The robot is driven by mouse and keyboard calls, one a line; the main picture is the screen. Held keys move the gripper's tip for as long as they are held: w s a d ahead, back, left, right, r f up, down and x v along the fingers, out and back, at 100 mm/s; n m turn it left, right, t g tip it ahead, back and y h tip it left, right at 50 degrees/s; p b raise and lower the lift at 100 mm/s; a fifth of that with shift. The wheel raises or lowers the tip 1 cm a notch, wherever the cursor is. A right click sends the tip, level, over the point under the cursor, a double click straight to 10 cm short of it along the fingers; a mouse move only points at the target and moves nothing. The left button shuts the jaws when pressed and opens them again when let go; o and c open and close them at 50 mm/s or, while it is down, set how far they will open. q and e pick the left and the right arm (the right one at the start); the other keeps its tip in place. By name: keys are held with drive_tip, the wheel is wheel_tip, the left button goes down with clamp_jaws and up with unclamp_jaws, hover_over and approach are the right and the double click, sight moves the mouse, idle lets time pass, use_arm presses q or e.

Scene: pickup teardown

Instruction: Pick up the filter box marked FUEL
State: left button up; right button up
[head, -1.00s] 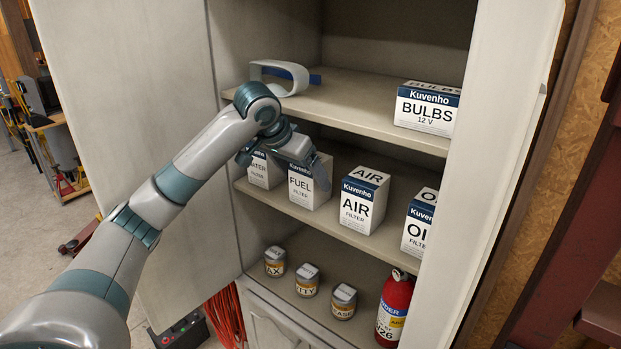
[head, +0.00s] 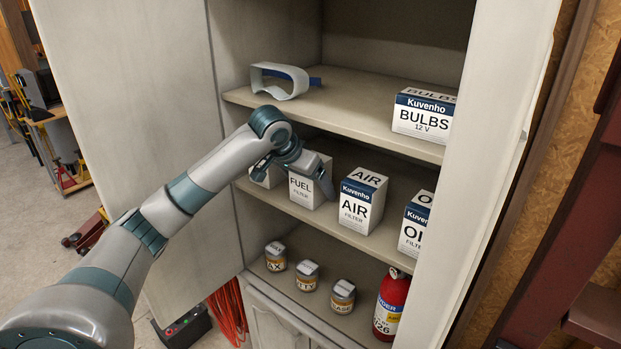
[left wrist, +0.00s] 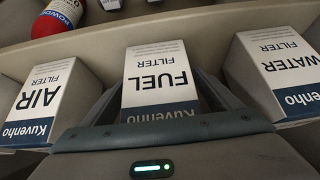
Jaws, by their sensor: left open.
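The white and blue filter box marked FUEL (head: 302,190) stands on the middle shelf, its top partly hidden behind my left gripper (head: 294,180). In the left wrist view the FUEL box (left wrist: 158,75) appears upside down, in the centre between the two fingers. My left gripper (left wrist: 160,100) is open, with one finger on each side of the box. A clear grip on the box does not show. My right gripper is in neither view.
The AIR box (head: 360,203) stands close on the right, the WATER box (left wrist: 280,72) on the other side. An OIL-type box (head: 414,230) is farther right. The upper shelf (head: 345,100) is above, holding a BULBS box (head: 424,120) and a visor-like item (head: 283,78). Several small cans and a red extinguisher (head: 390,303) stand below.

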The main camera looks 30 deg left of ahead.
use_arm(q)
drive_tip(key=shift+c, duration=0.4)
drive_tip(key=c, duration=1.4)
drive_tip(key=shift+r, duration=0.1)
drive_tip(key=shift+c, duration=0.2)
drive_tip(key=shift+r, duration=0.1)
drive_tip(key=shift+r+b, duration=0.45)
drive_tip(key=shift+b, duration=0.25)
drive_tip(key=s+a+b, duration=0.1)
drive_tip(key=s+b, duration=0.8)
drive_tip(key=s, duration=0.9)
drive_tip(key=shift+a+r, duration=0.15)
drive_tip(key=shift+a, duration=0.05)
